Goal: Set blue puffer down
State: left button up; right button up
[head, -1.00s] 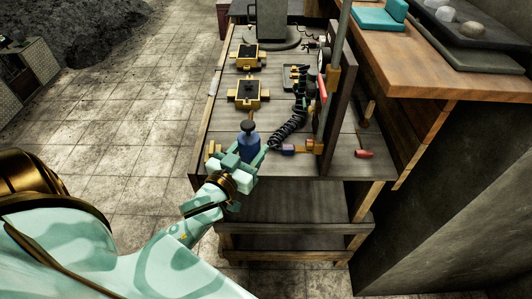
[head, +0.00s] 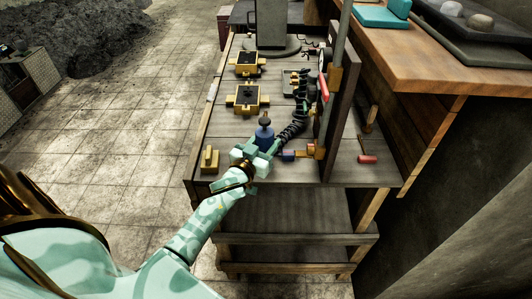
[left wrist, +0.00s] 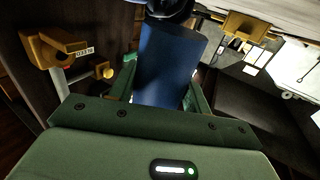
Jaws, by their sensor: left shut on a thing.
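The blue puffer (head: 264,138) has a blue cylindrical body and a dark knob on top. It is upright over the front part of the wooden workbench (head: 222,125). My left gripper (head: 252,154) is shut on it, with the fingers around its lower body. In the left wrist view the blue puffer (left wrist: 170,66) fills the space between the green fingers. Its underside is hidden, so I cannot tell whether it touches the bench. My right gripper does not show.
A small yellow block (head: 209,160) lies at the bench's front left corner. Two yellow mould boxes (head: 248,98) stand farther back. A black coiled hose (head: 293,126) and an upright board (head: 341,100) are to the right. Bare bench lies left of the puffer.

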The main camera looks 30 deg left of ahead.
pick_arm(q)
jog(key=f, duration=0.1)
jog(key=f+b, duration=0.1)
jog(key=f, duration=0.1)
jog(key=shift+w+a, duration=0.15)
jog(key=shift+w, duration=0.25)
jog(key=shift+f, duration=0.2)
jog(key=shift+f, duration=0.15)
jog(key=o, duration=1.2)
jog(key=shift+s, duration=0.1)
jog(key=shift+c, duration=0.2)
